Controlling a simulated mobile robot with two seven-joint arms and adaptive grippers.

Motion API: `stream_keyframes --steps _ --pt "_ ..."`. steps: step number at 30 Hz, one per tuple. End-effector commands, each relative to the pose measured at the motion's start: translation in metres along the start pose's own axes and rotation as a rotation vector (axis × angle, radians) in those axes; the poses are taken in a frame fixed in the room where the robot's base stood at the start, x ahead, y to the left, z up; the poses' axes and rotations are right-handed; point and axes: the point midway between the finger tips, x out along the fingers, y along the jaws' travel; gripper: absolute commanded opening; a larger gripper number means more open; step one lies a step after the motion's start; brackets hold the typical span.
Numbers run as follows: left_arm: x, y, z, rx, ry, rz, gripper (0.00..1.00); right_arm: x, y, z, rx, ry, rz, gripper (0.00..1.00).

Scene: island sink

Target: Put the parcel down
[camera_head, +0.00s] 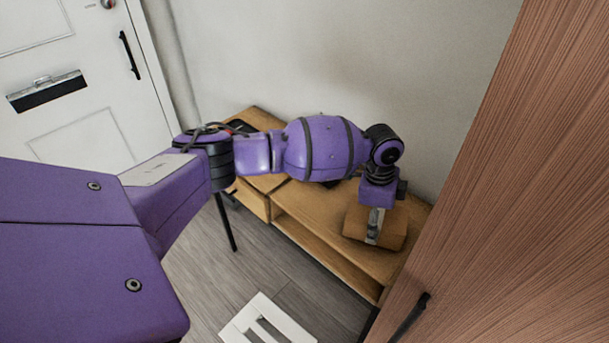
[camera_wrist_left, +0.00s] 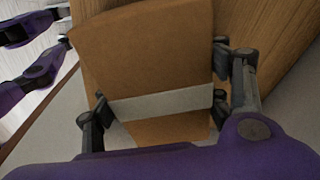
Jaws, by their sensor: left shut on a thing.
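The parcel is a brown cardboard box (camera_head: 389,222) with a pale grey band, at the right end of a low wooden cabinet (camera_head: 310,225) in the head view. In the left wrist view the parcel (camera_wrist_left: 150,60) fills the middle, with the band across it. My left gripper (camera_head: 374,226) reaches down over the parcel from above. In the wrist view my left gripper's fingers (camera_wrist_left: 165,105) are shut on its two sides near the band. The parcel's underside is hidden, so I cannot tell whether it touches the cabinet top. My right gripper is not in view.
A tall reddish-brown wooden panel (camera_head: 520,180) with a dark handle stands close on the right. The grey wall (camera_head: 330,60) is behind the cabinet. A white door (camera_head: 80,90) is at the left. The cabinet top left of the parcel is partly bare.

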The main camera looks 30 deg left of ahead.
Motion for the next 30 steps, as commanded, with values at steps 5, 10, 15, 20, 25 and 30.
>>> stream_keyframes --steps 5,10,15,20,25,30 --pt "-0.002 -0.001 -0.001 0.001 0.002 -0.002 0.36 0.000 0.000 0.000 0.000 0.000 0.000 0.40" --pt "0.003 0.000 0.000 0.000 0.002 0.000 0.36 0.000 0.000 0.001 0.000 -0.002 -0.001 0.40" --pt "0.003 0.000 0.000 0.001 0.001 0.000 0.89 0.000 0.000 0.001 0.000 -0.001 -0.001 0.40" --pt "0.003 0.000 0.000 0.001 0.001 -0.001 0.89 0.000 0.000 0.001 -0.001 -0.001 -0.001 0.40" --pt "0.002 0.000 0.000 0.001 0.001 -0.001 0.89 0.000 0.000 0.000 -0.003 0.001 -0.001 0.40" --pt "-0.015 -0.002 -0.001 0.002 0.002 -0.005 0.89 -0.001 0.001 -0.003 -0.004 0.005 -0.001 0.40"
